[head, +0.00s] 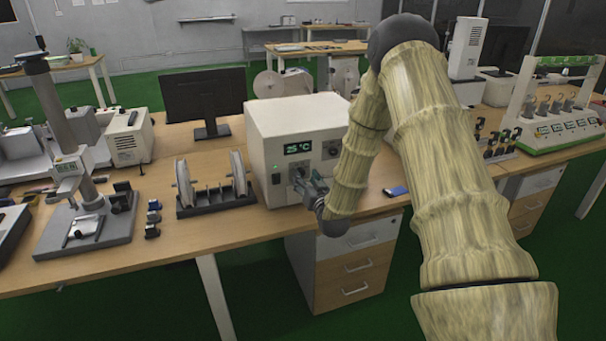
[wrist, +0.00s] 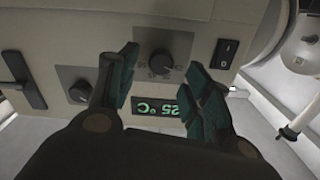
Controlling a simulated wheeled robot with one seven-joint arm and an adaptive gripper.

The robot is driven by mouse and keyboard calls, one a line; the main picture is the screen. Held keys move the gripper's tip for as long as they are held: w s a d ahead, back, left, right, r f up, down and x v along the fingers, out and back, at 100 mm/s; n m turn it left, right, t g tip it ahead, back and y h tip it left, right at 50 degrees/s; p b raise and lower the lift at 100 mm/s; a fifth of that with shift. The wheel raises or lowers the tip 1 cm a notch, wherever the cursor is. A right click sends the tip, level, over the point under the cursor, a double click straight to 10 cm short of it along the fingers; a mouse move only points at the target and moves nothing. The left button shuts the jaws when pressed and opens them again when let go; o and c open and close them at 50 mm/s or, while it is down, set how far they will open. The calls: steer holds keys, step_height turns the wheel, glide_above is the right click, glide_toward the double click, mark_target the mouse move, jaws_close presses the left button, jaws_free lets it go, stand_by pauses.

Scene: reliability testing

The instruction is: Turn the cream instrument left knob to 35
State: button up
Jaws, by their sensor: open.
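The cream instrument (head: 268,125) stands on the wooden bench in the head view. Its green display (head: 298,148) reads 25 °C. The dark left knob (wrist: 159,62) shows in the wrist view, below the display on the instrument's front; that view is turned upside down. A second knob (wrist: 79,92) sits on the other side, and its plate shows right of the display in the head view. My gripper (head: 304,181) is at the instrument's front; in the wrist view my gripper (wrist: 162,78) is open, with its fingertips either side of the left knob. I cannot tell whether they touch it.
A rocker switch (wrist: 227,51) is beside the left knob. A black rack with white reels (head: 215,195) stands left of the instrument, with a dark monitor (head: 205,95) behind it.

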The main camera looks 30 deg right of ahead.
mark_target(302, 173)
steer(key=shift+x, duration=1.55)
steer(key=c, duration=1)
